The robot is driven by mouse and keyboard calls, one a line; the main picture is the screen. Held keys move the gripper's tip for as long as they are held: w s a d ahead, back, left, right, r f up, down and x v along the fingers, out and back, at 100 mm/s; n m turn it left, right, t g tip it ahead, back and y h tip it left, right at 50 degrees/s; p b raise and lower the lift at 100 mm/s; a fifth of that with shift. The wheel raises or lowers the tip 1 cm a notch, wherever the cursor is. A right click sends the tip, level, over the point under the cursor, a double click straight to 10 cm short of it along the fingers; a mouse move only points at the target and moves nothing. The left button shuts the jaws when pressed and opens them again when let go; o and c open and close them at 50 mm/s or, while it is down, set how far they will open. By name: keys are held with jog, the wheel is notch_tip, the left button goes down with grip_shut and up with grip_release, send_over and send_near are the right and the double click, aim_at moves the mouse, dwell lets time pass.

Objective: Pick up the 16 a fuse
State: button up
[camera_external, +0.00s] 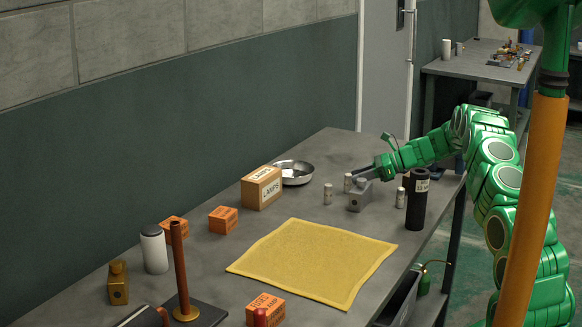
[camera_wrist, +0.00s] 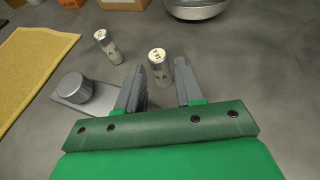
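Several small silver cylindrical fuses stand on the grey bench; their ratings are too small to read, so I cannot tell which is 16 A. One fuse (camera_wrist: 159,68) stands upright between the fingertips of my gripper (camera_wrist: 160,72), with a gap on each side. My gripper is open and also shows in the external view (camera_external: 357,174), beside that fuse (camera_external: 348,183). A second fuse (camera_wrist: 108,47) stands to its left, also in the external view (camera_external: 328,194). A third fuse (camera_external: 400,198) stands on the right, near the black cylinder.
A grey metal block with a round knob (camera_external: 360,196) sits close to my gripper, also left of my fingers in the wrist view (camera_wrist: 76,88). A metal bowl (camera_external: 294,178), a lamps box (camera_external: 261,188), a black cylinder (camera_external: 416,205) and a yellow cloth (camera_external: 312,262) lie around.

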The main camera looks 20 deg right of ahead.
jog(key=shift+x, duration=0.95)
jog(key=shift+c, duration=0.4)
grip_shut()
